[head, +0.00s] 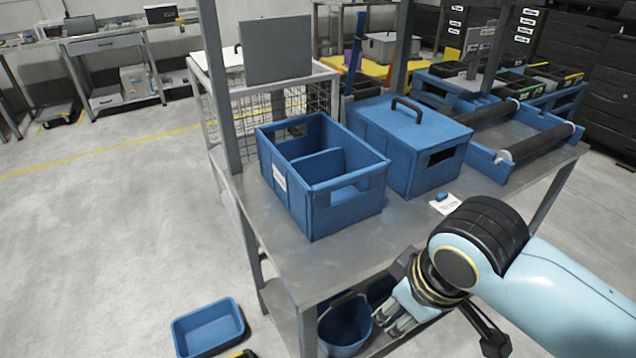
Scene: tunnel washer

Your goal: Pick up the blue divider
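The blue divider (322,168) is an upright panel inside the open blue box (345,207), splitting it into two compartments. The box stands on the grey metal table, and its walls hide the divider's lower part. My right gripper (392,318) is at the lower right, in front of the table's near edge and apart from the divider. It points down and to the left, with the wrist partly covering it. I cannot tell whether its fingers are open or shut. My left gripper is out of view.
A lidded blue box (411,150) with a black handle stands right of the open box. A blue frame with rollers (515,140) lies beyond. A post and grey panel (277,50) rise behind. Blue bins (345,325) sit below; another (208,328) is on the floor.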

